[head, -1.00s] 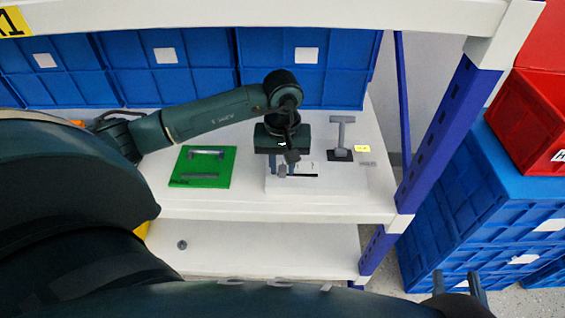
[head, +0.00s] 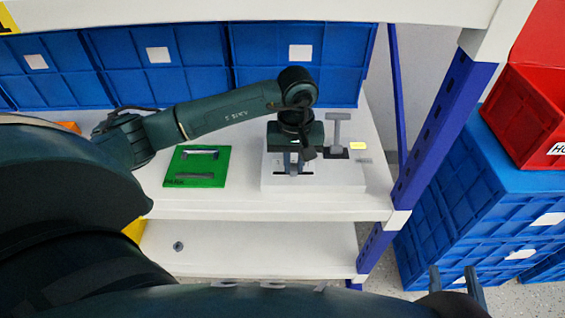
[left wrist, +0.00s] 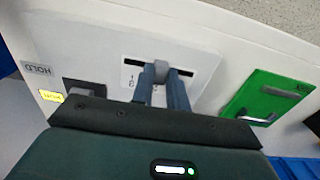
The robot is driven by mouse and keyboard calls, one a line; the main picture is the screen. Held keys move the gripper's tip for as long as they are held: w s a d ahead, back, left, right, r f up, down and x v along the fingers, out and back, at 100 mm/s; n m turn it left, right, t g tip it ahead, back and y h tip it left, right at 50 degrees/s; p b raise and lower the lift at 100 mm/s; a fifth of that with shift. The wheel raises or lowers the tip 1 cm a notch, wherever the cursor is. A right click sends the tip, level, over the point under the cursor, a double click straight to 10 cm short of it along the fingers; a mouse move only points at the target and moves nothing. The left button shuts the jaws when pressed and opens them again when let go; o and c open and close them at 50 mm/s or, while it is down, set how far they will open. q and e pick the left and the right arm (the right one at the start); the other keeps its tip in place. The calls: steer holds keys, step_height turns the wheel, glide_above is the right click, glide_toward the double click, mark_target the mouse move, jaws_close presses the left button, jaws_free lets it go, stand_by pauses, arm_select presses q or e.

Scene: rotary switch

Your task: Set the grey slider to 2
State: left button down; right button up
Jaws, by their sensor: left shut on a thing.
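The grey slider (left wrist: 161,68) stands in a dark straight slot (left wrist: 130,59) on a white panel (left wrist: 104,52). In the left wrist view it is around the middle of the slot, with slot showing on both sides. My left gripper (head: 292,171) is over the panel, and its two fingers (left wrist: 162,80) are closed around the slider. Small printed digits, including 1 and 2, are beside the slot, partly hidden by the fingers. My right gripper (head: 455,279) is at the lower right of the head view, open and empty, away from the shelf.
A grey T-shaped handle (head: 338,130) stands on a dark base right of the slider, near a yellow label (head: 358,146). A green plate (head: 197,166) with grey handles lies to the left. Blue crates (head: 290,65) line the back; a blue post (head: 440,125) bounds the right.

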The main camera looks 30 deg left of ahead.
mark_target(294, 167)
arm_select(q)
steer(key=c, duration=1.4)
jaws_free()
arm_select(e)
steer(key=shift+r, duration=0.1)
arm_select(q)
steer(key=shift+o, duration=0.2)
steer(key=shift+r, duration=0.1)
steer(key=shift+r, duration=0.3)
step_height(294, 167, up, 6)
steer(key=shift+r+p, duration=0.1)
steer(key=shift+p, duration=0.8)
steer(key=shift+r, duration=0.3)
arm_select(e)
steer(key=shift+d+m+g+h, duration=0.35)
steer(key=shift+m+g+h, duration=0.05)
steer(key=shift+g+h, duration=0.2)
